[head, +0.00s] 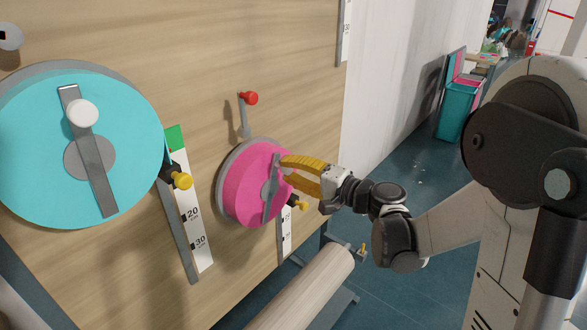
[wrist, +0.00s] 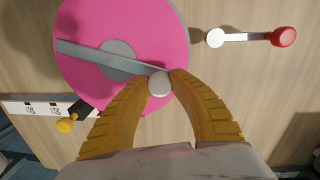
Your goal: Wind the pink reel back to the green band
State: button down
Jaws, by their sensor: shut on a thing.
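The pink reel (head: 243,192) is mounted on the wooden board, with a grey crank bar (head: 270,200) across its face. In the wrist view the pink reel (wrist: 120,30) fills the upper left, and its crank bar (wrist: 95,54) ends in a white knob (wrist: 159,83). My gripper (head: 287,168) has yellow fingers shut on that knob, at the reel's upper right in the head view; the fingertips (wrist: 162,80) flank it. A scale strip (head: 286,235) with a yellow-tipped pointer (head: 302,205) hangs below the pink reel, its upper part hidden behind the reel.
A larger turquoise reel (head: 120,130) with a white knob is at left. Beside it a scale (head: 195,225) has a green band (head: 175,138) on top and a yellow-tipped pointer (head: 182,181). A red-knobbed lever (head: 249,98) is above the pink reel. A wooden roller (head: 305,290) lies below.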

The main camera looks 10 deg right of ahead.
jog(key=shift+s+a+r+n, duration=0.1)
jog(key=shift+s+a+n, duration=0.25)
jog(key=shift+n, duration=0.3)
jog(key=shift+s+a+r+n, duration=0.1)
jog(key=shift+s+a+n, duration=0.1)
jog(key=shift+a+n, duration=0.35)
jog(key=shift+d, duration=0.1)
jog(key=c, duration=1.1)
grip_release()
jog(key=v, duration=1.2)
jog(key=shift+s+r, duration=0.1)
